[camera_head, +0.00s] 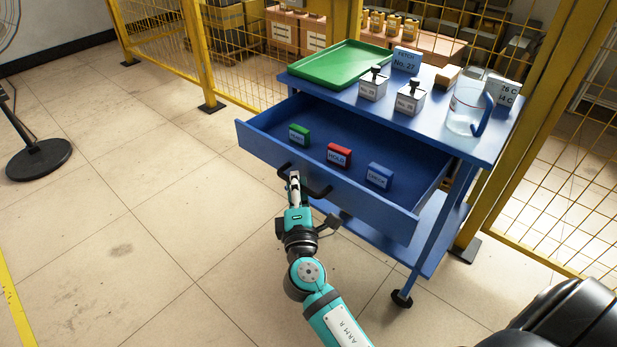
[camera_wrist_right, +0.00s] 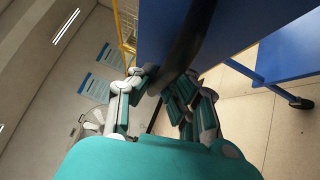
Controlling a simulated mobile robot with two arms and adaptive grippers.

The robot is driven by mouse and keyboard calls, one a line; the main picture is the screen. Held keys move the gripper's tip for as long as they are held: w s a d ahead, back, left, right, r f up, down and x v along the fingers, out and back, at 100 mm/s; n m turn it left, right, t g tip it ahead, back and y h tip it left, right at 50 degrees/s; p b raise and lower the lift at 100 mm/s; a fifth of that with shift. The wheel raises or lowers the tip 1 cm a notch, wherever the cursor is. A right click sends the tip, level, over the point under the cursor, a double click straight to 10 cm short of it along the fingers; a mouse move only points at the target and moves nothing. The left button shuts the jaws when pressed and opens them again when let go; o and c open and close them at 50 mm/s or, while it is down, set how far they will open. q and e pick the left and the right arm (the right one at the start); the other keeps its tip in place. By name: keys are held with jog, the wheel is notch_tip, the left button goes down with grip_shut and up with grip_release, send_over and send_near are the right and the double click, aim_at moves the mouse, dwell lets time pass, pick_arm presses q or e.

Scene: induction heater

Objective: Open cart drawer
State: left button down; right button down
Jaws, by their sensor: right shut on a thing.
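The blue cart (camera_head: 440,135) stands at the right in the head view, with its drawer (camera_head: 345,187) pulled well out. A green block (camera_head: 299,135), a red block (camera_head: 339,156) and a blue block (camera_head: 379,176) lie in the drawer. A dark bow handle (camera_head: 318,192) is on the drawer front. My right gripper (camera_head: 293,178) is shut on the handle near its left end. In the right wrist view, the fingers (camera_wrist_right: 165,92) are around the dark handle (camera_wrist_right: 185,50). My left gripper is not in view.
A green tray (camera_head: 340,64), two labelled weights, small signs and a clear jug (camera_head: 466,108) stand on the cart top. Yellow mesh fencing (camera_head: 240,55) runs behind and right of the cart. A black round stand base (camera_head: 38,158) is at left. The floor before the cart is open.

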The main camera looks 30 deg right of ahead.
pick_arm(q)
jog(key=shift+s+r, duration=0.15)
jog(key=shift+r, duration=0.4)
pick_arm(e)
jog(key=shift+s+a+r, duration=0.1)
jog(key=shift+s+a, duration=0.1)
jog(key=shift+a, duration=0.3)
jog(key=c, duration=1.6)
grip_release()
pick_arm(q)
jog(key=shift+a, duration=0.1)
pick_arm(e)
jog(key=v, duration=1.2)
